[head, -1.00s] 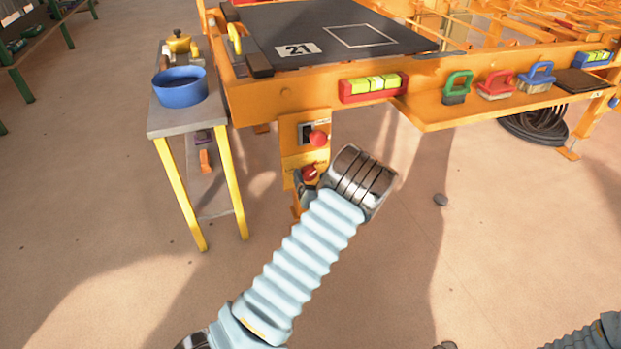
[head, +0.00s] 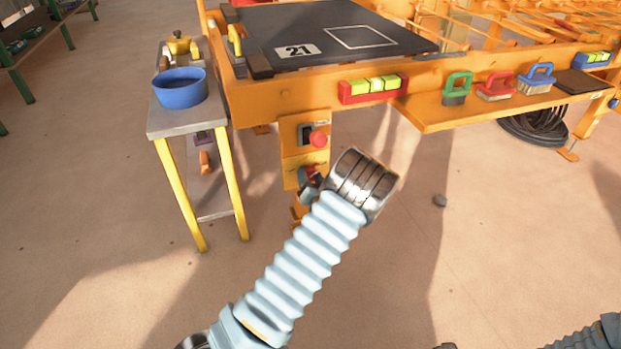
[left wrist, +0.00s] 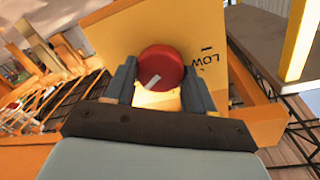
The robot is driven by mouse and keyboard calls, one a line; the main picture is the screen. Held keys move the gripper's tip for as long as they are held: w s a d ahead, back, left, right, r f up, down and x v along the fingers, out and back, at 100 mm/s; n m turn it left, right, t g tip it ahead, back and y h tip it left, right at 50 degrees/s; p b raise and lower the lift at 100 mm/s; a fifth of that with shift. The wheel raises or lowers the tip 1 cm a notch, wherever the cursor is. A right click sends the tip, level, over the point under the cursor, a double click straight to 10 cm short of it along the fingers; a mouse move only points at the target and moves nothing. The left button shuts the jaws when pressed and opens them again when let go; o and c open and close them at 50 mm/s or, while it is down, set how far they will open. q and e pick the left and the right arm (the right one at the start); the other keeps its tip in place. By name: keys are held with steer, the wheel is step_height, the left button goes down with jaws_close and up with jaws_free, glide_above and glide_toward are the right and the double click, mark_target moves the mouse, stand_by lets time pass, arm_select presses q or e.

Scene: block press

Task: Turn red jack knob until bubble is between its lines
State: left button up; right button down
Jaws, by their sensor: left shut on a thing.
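The red jack knob (left wrist: 161,68) has a pale pointer mark and sits on a yellow plate lettered "LOW" in the left wrist view. My left gripper (left wrist: 160,88) is shut on it, one finger on each side. In the head view the gripper (head: 309,182) is at the lower part of the orange post, and its fingers mostly hide the knob. The red-framed level (head: 345,93) with a yellow-green vial is on the table's front beam. A pale patch shows near the vial's middle, but it is too small to place exactly against the lines. My right gripper is out of view.
A red button (head: 318,139) sits just above the knob on the post. A side stand (head: 163,122) with a blue bowl (head: 180,88) is to the left. Green, red and blue-handled brushes lie on the right shelf (head: 440,117). A blue level (head: 592,60) is farther right.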

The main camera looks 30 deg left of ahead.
arm_select(q)
steer(key=o, duration=1)
steer(key=shift+o, duration=0.2)
steer(key=v, duration=1.4)
steer(key=shift+p, duration=0.4)
